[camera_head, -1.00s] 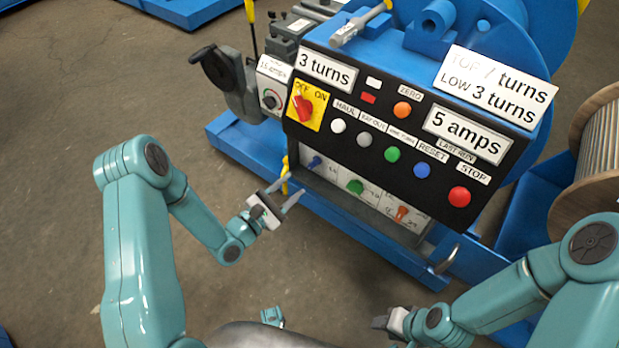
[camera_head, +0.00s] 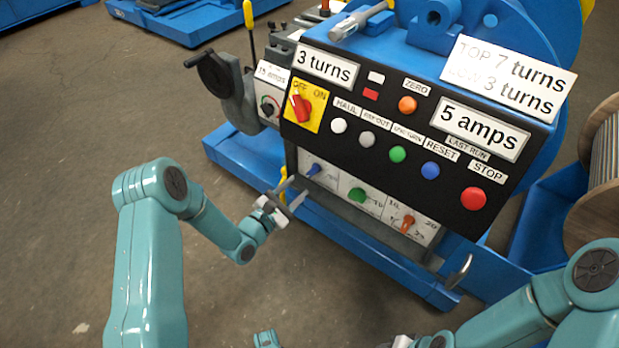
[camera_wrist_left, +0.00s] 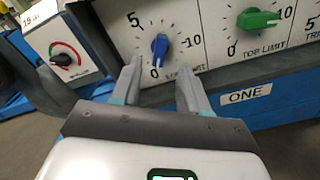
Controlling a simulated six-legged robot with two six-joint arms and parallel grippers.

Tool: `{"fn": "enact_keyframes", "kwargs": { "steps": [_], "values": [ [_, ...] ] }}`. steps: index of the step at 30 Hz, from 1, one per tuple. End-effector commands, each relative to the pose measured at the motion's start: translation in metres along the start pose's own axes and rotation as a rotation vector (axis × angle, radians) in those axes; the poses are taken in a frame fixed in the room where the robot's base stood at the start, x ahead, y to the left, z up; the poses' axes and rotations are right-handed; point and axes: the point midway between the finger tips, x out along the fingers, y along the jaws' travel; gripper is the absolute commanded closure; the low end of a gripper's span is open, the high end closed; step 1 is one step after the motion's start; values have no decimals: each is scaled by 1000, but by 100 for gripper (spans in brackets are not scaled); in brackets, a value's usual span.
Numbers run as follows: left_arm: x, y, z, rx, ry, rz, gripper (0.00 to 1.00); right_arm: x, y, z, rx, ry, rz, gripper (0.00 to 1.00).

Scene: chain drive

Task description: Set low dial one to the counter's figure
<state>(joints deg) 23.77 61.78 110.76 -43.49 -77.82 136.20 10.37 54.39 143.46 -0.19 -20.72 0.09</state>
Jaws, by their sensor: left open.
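The blue dial (camera_head: 313,169) is the leftmost of three dials on the low white strip of the panel. In the left wrist view the blue dial (camera_wrist_left: 159,46) has a scale marked 0, 5 and 10, and its narrow end points down near 0. Its label is partly hidden by my finger. A plate reading ONE (camera_wrist_left: 250,95) is on the blue frame below. The counter (camera_head: 325,68) reads 3 turns. My left gripper (camera_head: 296,190) is open just in front of and below the blue dial, fingers either side, apart from it. My right gripper (camera_head: 398,342) is mostly cut off at the bottom.
The green top limit dial (camera_head: 358,195) and an orange dial (camera_head: 407,221) are to the right. A sign (camera_head: 508,75) reads TOP 7 turns, LOW 3 turns. Push buttons and a red switch (camera_head: 301,107) are above. A yellow post (camera_head: 283,185) stands close by my left gripper.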

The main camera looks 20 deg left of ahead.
Motion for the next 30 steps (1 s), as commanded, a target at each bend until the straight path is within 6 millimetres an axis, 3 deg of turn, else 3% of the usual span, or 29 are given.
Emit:
{"fn": "enact_keyframes", "kwargs": {
  "steps": [3,9,22,26,30],
  "values": [
    [28,-3,-1,3,-5,0,55,8,4,-2,5,5,1,57],
    [59,-2,-1,0,-1,0,55,14,8,-4,11,10,1,57],
    [70,-1,0,-1,1,0,55,15,8,-5,12,12,1,57],
    [70,-1,0,-1,1,0,98,15,8,-5,12,12,1,57],
    [70,-1,0,-1,1,0,100,15,8,-5,12,12,1,57]
  ]
}}
